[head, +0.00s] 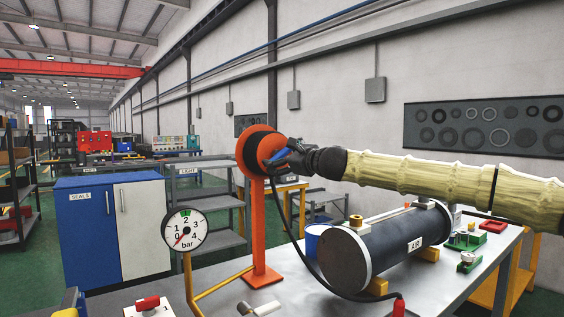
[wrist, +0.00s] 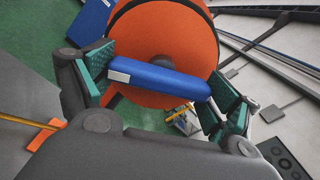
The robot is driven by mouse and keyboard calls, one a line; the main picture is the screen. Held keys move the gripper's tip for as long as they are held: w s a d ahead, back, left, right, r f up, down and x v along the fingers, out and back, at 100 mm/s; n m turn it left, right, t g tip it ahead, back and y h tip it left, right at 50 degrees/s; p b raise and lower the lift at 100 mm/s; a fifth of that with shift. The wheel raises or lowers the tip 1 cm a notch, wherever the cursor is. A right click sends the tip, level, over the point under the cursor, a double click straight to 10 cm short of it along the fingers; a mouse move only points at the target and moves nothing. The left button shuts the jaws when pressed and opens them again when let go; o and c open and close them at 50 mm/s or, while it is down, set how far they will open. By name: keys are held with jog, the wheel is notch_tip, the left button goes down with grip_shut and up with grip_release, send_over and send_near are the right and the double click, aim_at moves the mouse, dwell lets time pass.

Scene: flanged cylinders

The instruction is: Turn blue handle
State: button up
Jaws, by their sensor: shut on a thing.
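The blue handle (wrist: 160,78) is a rounded bar with a white patch near its left end. It lies across the face of an orange disc (wrist: 180,30) with a black band, sloping slightly down to the right in the wrist view. My gripper (wrist: 162,84) has its teal-padded fingers at the two ends of the handle and is shut on it lengthwise. In the head view my gripper (head: 279,156) is at the front of the orange disc (head: 254,150), which sits on an orange post (head: 260,230). Only a small part of the blue handle (head: 277,156) shows there.
A black cylinder marked AIR (head: 385,250) lies on the grey bench below my arm. A bar gauge (head: 185,230) stands left, its red needle pointing low left near 0. A black hose (head: 297,245) hangs by the post. A blue and white cabinet (head: 110,228) stands behind.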

jog(key=m+b, duration=0.2)
jog(key=m, duration=0.3)
jog(key=shift+f+m+b, duration=0.15)
jog(key=shift+m+b, duration=0.15)
jog(key=shift+a+m+b, duration=0.1)
jog(key=shift+m+b, duration=1.05)
jog(key=shift+m, duration=1.15)
jog(key=o, duration=0.8)
jog(key=shift+s, duration=0.15)
jog(key=v, duration=1.2)
